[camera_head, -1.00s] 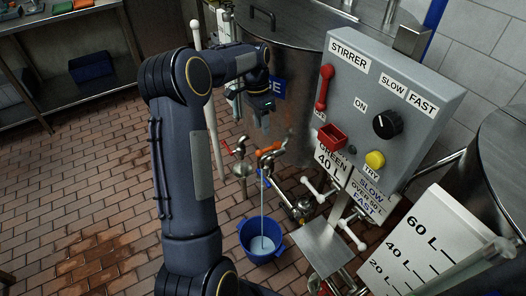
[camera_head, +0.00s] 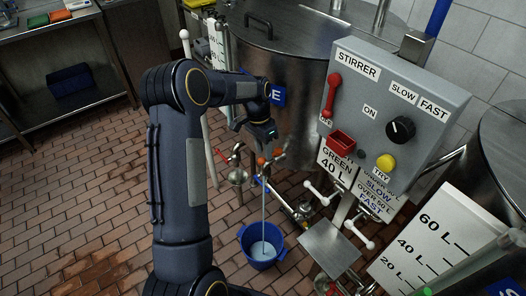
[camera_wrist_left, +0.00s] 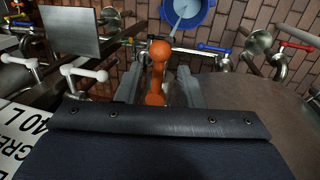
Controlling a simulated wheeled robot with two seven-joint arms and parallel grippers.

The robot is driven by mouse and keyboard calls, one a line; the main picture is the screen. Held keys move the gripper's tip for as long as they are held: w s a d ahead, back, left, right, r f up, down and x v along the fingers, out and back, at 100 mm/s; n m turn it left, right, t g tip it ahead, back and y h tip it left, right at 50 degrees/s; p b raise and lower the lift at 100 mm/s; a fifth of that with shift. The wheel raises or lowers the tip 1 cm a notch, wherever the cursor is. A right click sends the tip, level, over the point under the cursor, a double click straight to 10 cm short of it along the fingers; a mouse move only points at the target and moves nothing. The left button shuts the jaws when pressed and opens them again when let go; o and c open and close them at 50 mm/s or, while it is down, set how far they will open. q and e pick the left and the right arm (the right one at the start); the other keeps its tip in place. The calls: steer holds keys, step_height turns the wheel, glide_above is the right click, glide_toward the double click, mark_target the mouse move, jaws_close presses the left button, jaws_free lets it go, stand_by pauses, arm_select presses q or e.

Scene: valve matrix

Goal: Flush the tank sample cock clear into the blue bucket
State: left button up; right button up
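The sample cock with its orange handle (camera_head: 262,161) is on the side of the large steel tank (camera_head: 290,50). A thin pale stream (camera_head: 264,205) runs from it down into the blue bucket (camera_head: 262,246) on the floor, which holds some pale liquid. The bucket also shows in the left wrist view (camera_wrist_left: 187,12). My left gripper (camera_head: 262,140) is just above the orange handle. In the left wrist view the orange handle (camera_wrist_left: 158,75) stands between the two open fingers, with small gaps seeming to show at its sides. My right gripper is not in view.
A grey stirrer panel (camera_head: 395,105) with a red lever, black knob and yellow button stands to the right. White-ended valve handles (camera_head: 355,235) and a square steel plate (camera_head: 328,248) stick out beside the bucket. A red-handled valve (camera_head: 222,155) is left of the cock. Tiled floor is clear at left.

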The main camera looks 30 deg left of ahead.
arm_select(q)
steer(key=shift+d+f, duration=0.2)
steer(key=shift+f, duration=0.6)
jaws_close()
